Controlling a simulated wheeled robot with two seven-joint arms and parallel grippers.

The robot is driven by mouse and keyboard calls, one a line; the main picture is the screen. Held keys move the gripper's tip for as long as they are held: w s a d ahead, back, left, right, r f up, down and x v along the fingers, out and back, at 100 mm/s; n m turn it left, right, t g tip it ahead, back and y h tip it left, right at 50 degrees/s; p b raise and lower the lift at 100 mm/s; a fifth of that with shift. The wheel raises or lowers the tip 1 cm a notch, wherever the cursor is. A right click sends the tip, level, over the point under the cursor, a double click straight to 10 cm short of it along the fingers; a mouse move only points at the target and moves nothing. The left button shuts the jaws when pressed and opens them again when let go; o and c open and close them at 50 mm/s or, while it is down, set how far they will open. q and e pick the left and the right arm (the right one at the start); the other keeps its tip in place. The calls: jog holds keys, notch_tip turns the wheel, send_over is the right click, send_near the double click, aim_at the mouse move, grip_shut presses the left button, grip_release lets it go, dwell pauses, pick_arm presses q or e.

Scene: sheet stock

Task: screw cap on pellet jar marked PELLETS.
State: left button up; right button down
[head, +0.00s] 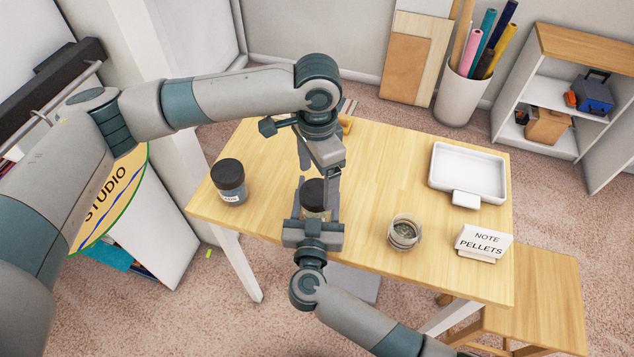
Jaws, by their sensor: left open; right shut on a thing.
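A small jar (315,214) with a black cap (313,190) at its top stands near the table's front edge, partly hidden by my grippers; no label on it is readable. My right gripper (314,198) is shut on this jar, one finger on each side. My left gripper (319,172) is open and points down just above the black cap; I cannot tell whether it touches the cap. A card (483,243) reading "NOTE PELLETS" stands at the right front of the table. How tightly the cap sits cannot be seen.
A second dark-capped jar (230,182) with a small label stands at the left. An open glass jar (404,232) with contents stands right of my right gripper. A white tray (440,168) lies at the back right of the wooden table (390,160). The table's middle right is clear.

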pick_arm(q)
notch_tip(320, 180, up, 9)
jog(key=shift+r, duration=0.2)
dwell(0.3)
pick_arm(e)
jog(key=c, duration=0.6)
grip_release()
jog(key=shift+s+f, duration=0.1)
jog(key=shift+s, duration=0.4)
pick_arm(q)
notch_tip(320, 180, down, 4)
jog(key=b, duration=0.4)
pick_arm(e)
jog(key=shift+s+a, duration=0.25)
jog(key=shift+s, duration=2.45)
jog(key=shift+s+a, duration=0.3)
jog(key=shift+s, duration=2.45)
jog(key=shift+s+a, duration=0.25)
jog(key=shift+s, duration=2.45)
